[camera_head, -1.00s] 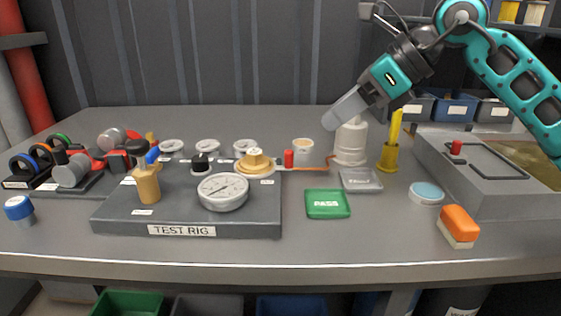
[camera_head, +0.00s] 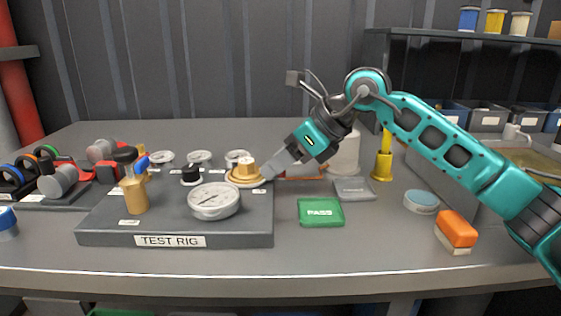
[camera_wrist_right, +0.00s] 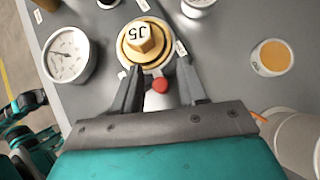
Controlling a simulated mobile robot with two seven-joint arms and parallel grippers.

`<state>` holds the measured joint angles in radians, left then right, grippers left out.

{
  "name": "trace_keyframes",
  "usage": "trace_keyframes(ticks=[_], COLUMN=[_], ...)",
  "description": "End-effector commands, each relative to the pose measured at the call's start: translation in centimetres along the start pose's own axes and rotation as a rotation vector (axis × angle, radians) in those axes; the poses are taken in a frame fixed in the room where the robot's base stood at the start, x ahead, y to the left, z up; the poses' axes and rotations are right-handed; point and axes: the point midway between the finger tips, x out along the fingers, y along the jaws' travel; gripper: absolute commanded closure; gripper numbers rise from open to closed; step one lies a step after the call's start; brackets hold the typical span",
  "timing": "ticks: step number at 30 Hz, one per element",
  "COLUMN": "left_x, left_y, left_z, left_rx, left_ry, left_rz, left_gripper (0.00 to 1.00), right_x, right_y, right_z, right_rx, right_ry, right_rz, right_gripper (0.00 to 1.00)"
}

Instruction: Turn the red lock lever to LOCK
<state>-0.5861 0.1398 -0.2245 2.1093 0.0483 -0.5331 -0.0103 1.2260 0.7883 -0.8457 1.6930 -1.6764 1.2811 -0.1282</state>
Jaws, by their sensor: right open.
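The red lock lever shows in the right wrist view as a red rounded end (camera_wrist_right: 160,85) beside the brass hex fitting (camera_wrist_right: 143,40) marked J5. The lever lies between my two fingers, close to their tips, and touching cannot be told. In the head view the brass fitting (camera_head: 245,172) sits at the right edge of the test rig (camera_head: 105,238), and my gripper hides the lever. My right gripper (camera_head: 270,173) is open, reaching down from the right beside the fitting. Its fingers also show in the wrist view (camera_wrist_right: 159,78). The LOCK marking cannot be read.
A pressure gauge (camera_head: 214,201) and a brass valve (camera_head: 134,194) stand on the rig. Right of it are a green PASS card (camera_head: 320,212), a grey box (camera_head: 353,190), a white bottle (camera_head: 345,155) and a yellow-handled tool (camera_head: 384,165). The table front is mostly clear.

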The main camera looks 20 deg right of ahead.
Motion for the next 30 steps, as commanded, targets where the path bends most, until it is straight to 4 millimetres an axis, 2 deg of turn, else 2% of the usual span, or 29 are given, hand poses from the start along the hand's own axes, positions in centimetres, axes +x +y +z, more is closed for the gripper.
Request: trace_keyframes(ticks=[4,17,30], left_x=[0.00,0.02,0.02], left_y=[-0.03,-0.09,-0.13], left_z=[-0.10,-0.27,-0.29], left_rx=[0.003,0.006,0.007], left_ry=[0.002,0.009,0.009], left_rz=[0.000,0.000,-0.001], left_gripper=[0.57,0.57,0.57], right_x=[0.00,-0.03,0.00], right_y=[0.00,0.01,0.07], right_z=[-0.01,0.00,0.08], right_rx=[0.000,0.000,-0.001], right_ry=[0.000,0.000,-0.001], right_rz=[0.000,0.000,0.001], right_gripper=[0.60,1.00,1.00])
